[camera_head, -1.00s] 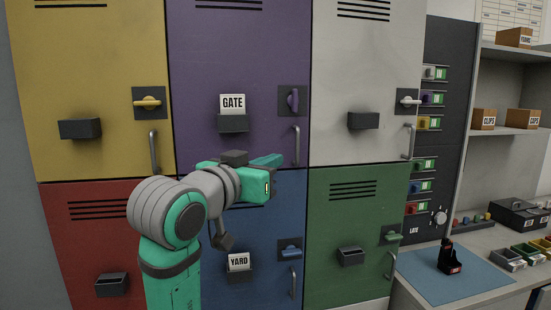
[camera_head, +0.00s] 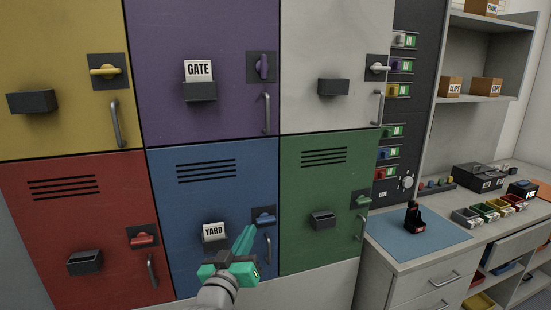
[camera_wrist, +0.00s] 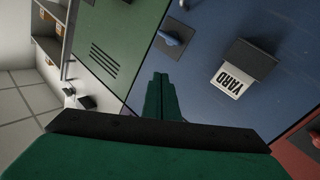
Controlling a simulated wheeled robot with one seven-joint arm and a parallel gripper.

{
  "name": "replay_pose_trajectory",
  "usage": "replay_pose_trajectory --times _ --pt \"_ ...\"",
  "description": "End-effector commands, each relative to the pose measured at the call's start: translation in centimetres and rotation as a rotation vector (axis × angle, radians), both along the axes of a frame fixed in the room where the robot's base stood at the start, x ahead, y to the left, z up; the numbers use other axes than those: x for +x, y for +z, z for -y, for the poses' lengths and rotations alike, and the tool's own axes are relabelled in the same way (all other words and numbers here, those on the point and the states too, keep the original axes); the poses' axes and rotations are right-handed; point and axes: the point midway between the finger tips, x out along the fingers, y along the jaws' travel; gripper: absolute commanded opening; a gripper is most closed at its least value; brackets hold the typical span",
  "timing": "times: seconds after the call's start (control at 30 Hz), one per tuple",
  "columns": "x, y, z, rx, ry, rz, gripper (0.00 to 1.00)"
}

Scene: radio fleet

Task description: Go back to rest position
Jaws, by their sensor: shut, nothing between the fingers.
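My gripper (camera_head: 244,243) is low in the head view, in front of the blue locker door (camera_head: 208,178). Its green fingers are shut together with nothing between them, and they also show in the wrist view (camera_wrist: 160,97). The fingers look close to the blue door's knob (camera_head: 264,218) and handle, but I cannot tell how far in front of them they are. The YARD card (camera_head: 214,231) is in the blue door's holder, just left of the fingertips.
The purple door (camera_head: 205,60) carries a GATE card (camera_head: 198,71). Red (camera_head: 75,215), yellow (camera_head: 50,55), white and green (camera_head: 310,190) doors surround the blue one. At right a counter holds a blue mat (camera_head: 440,238) with a dark red-and-black item (camera_head: 413,218) on it.

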Motion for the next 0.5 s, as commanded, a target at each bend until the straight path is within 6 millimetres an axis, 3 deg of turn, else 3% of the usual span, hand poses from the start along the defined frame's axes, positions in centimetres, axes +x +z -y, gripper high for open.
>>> replay_pose_trajectory --times 0.03,0.1,0.27,0.5 --pt "-0.5 -2.4 0.3 -0.013 0.011 -0.015 0.00" --pt "-1.1 -5.0 0.3 -0.027 0.034 -0.024 0.00" --pt "-3.2 -10.6 0.9 -0.048 0.080 -0.047 0.00" --pt "-7.6 -18.3 2.2 -0.055 0.140 -0.086 0.00"
